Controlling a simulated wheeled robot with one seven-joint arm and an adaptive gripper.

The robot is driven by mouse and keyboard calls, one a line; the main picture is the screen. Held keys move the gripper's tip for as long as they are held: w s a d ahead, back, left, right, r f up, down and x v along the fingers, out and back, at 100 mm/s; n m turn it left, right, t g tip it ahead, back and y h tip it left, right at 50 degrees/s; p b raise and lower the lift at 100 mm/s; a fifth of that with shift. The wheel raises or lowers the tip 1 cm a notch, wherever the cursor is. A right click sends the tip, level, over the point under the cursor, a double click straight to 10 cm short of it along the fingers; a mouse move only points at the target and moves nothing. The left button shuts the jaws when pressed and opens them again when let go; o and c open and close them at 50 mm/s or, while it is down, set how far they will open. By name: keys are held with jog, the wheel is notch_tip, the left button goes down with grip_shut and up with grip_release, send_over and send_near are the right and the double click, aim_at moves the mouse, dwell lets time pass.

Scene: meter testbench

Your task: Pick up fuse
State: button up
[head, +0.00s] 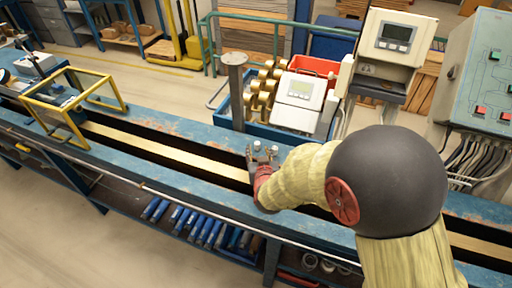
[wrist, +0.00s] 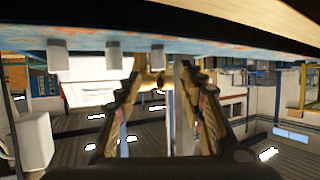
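Small grey-white cylindrical fuses stand on the blue bench top; two show in the head view, a left fuse (head: 257,145) and a right fuse (head: 274,149). The wrist view is upside down and shows three in a row: one at far left (wrist: 57,55), a middle one (wrist: 113,55) and one at right (wrist: 157,57). My gripper (head: 263,159) is low over the bench, close to the fuses. In the wrist view my gripper (wrist: 159,68) has its fingers apart, with the right fuse lined up between the fingertips. I cannot tell whether the fingers touch it.
The blue bench (head: 155,132) has a dark channel with a pale strip. A grey post (head: 236,90), a blue bin with brass meters (head: 263,90) and a white meter box (head: 300,90) stand behind the fuses. A yellow frame (head: 70,105) is at left.

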aim_at(258, 145)
jog(key=b+x, duration=0.1)
jog(key=x, duration=0.3)
jog(key=shift+w+d+f+b, duration=0.1)
jog(key=shift+w+f+b, duration=0.1)
jog(key=shift+f+b, duration=0.15)
jog(key=shift+w, duration=0.55)
jog(key=shift+c, duration=1.4)
grip_shut()
